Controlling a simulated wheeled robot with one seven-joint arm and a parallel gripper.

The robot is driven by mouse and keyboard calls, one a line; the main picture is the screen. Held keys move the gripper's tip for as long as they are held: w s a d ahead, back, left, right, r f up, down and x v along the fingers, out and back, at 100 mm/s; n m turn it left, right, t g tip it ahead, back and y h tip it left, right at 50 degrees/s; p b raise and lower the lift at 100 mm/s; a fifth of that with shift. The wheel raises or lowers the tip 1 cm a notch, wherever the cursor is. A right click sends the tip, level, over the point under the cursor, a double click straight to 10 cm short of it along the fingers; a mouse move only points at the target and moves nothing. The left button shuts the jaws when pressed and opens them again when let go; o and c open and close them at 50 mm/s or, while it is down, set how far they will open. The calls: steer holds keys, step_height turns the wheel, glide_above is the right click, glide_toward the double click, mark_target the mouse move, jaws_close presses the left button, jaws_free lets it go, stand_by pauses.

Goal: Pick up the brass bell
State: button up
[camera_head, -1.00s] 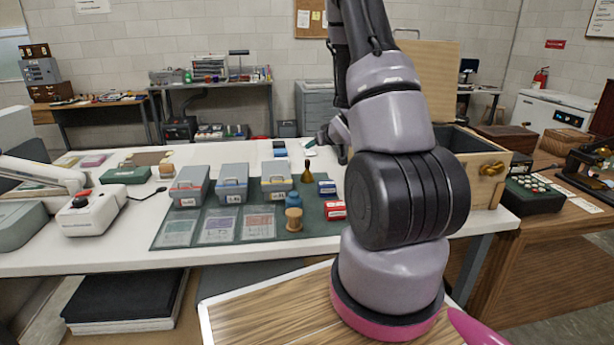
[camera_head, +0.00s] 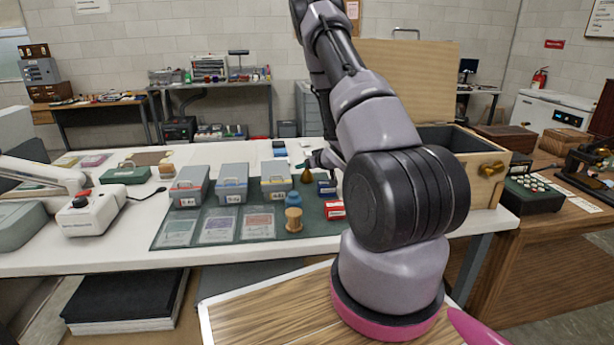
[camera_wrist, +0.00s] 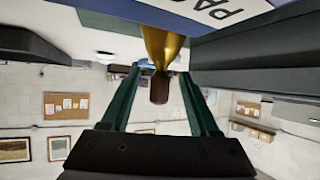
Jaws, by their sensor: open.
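The brass bell (camera_head: 307,177) stands on the dark green mat (camera_head: 262,222) on the white table, right of the grey boxes. In the wrist view the golden bell body (camera_wrist: 163,45) is at the top, with its brown handle (camera_wrist: 159,88) pointing down the picture. My gripper (camera_wrist: 160,76) is open, with one green finger on each side of the handle and a gap on both sides. In the head view my gripper (camera_head: 311,162) is at the bell's top, and the handle is largely hidden there.
Grey labelled boxes (camera_head: 232,184) stand left of the bell. A blue jar (camera_head: 292,200) and a wooden spool (camera_head: 293,220) are in front of it. Small blue (camera_head: 326,188) and red (camera_head: 334,210) boxes are close on its right. A large open wooden crate (camera_head: 485,185) stands farther right.

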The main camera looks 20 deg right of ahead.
jaws_close()
